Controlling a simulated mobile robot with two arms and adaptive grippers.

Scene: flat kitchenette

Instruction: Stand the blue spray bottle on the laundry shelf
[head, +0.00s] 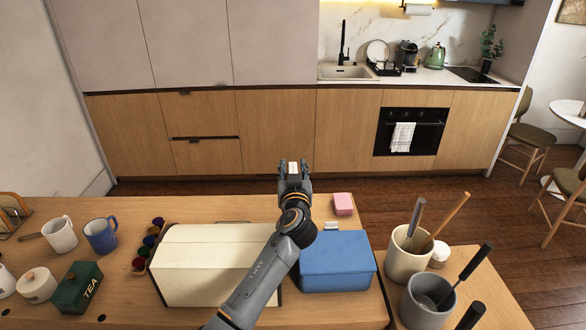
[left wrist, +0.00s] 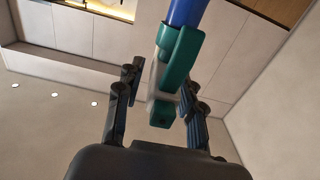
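My left gripper (head: 293,170) reaches out beyond the far edge of the wooden counter, above the floor. In the left wrist view the fingers (left wrist: 162,95) flank the head of the blue spray bottle (left wrist: 187,12). The bottle has a blue body, a teal trigger head and a pale part between the fingers; the gripper appears shut on it. That view looks turned over, with ceiling lights low in the picture, so the bottle seems to hang body down. In the head view only a small pale piece shows between the fingers. I see no laundry shelf. My right gripper is out of view.
Open floor (head: 390,190) lies before the kitchen cabinets (head: 275,130).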

